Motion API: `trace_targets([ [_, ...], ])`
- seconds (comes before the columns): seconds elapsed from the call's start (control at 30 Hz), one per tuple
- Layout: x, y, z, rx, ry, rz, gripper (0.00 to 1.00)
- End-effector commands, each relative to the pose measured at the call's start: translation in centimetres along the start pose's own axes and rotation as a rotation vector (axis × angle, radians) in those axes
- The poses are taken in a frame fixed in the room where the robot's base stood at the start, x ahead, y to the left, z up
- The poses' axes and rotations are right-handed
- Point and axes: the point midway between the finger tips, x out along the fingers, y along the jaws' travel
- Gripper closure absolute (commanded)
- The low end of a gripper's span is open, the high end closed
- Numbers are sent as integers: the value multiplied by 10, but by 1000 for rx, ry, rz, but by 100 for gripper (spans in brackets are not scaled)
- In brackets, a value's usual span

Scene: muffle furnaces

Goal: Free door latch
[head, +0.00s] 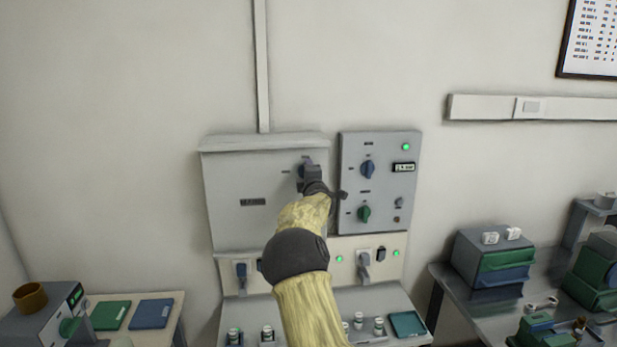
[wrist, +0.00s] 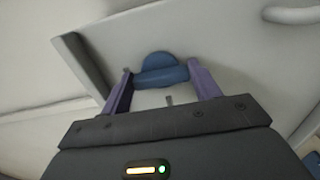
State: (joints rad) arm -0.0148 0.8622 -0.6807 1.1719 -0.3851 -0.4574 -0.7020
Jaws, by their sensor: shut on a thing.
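A blue knob (wrist: 158,68) sits on a pale grey panel between my two purple fingers in the wrist view. My gripper (wrist: 161,76) is shut on this knob, one finger on each side. In the head view my gripper (head: 312,180) is at the upper right of the plain grey furnace box (head: 240,205). The knob's blue edge (head: 302,168) shows just beside it, with the rest hidden behind my gripper. My yellow arm covers the box's lower right part. I cannot make out which part is the door latch.
To the right is a control panel (head: 378,145) with a blue and a green knob. Below are switches and a shelf (head: 395,300) with small jars and a green tray (head: 408,324). A bench with boxes (head: 495,260) stands at right.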

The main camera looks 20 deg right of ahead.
Motion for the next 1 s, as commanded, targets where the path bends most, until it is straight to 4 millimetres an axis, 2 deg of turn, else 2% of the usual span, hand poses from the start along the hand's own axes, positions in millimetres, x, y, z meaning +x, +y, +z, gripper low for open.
trace_targets([
  [0.07, 0, 5, -2, 4, 4, 9, 61],
  [0.1, 0, 5, -2, 4, 4, 9, 32],
  [0.2, 0, 4, -1, 3, 3, 7, 16],
  [0.63, -6, 0, -1, 1, 1, 2, 16],
  [0.77, -18, -1, -1, 3, 2, 3, 16],
  [1.0, -51, -2, -1, 3, 1, 3, 16],
])
